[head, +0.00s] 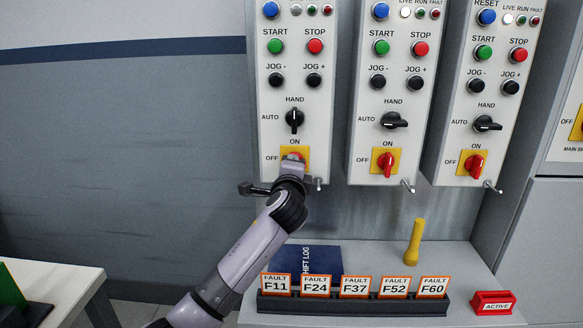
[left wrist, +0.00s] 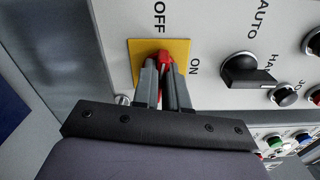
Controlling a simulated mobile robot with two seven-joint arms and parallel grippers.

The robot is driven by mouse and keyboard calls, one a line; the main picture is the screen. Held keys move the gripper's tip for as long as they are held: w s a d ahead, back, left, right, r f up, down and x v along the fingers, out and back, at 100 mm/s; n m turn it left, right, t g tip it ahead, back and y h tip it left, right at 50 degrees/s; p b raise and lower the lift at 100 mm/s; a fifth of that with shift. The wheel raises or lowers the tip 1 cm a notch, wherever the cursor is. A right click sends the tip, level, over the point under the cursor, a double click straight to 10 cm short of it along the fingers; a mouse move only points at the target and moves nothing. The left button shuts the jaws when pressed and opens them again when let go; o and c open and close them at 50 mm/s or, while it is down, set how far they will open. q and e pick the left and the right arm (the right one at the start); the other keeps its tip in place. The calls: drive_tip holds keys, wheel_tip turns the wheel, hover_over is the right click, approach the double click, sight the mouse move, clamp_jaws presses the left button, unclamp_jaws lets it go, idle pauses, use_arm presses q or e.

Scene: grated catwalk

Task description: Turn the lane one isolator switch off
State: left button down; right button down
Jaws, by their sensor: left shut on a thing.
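The left panel (head: 260,95) carries a red isolator switch on a yellow plate (head: 303,151), with ON above and OFF to its left. My left gripper (head: 293,163) reaches it from below and hides most of it. In the left wrist view, the two grey fingers are shut on the red handle (left wrist: 165,60), one on each side. The handle's visible part runs toward the OFF label, but the fingers hide the rest and I cannot tell its exact angle. My right gripper is not in view.
Two similar panels stand to the right, their red isolators (head: 387,165) (head: 474,164) pointing up to ON. A black HAND/AUTO selector (head: 294,119) sits above my gripper. Below are a fault-card rack (head: 350,303), a yellow handle-like object (head: 415,243), a blue shift log (head: 318,258) and a red ACTIVE block (head: 492,303).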

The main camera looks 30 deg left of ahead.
use_arm(q)
drive_tip(key=shift+r+n, duration=0.1)
drive_tip(key=shift+n, duration=1)
drive_tip(key=c, duration=1.3)
unclamp_jaws()
drive_tip(key=shift+o, duration=0.7)
drive_tip(key=shift+w, duration=0.1)
drive_tip(key=v, duration=0.7)
drive_tip(key=shift+b, duration=0.3)
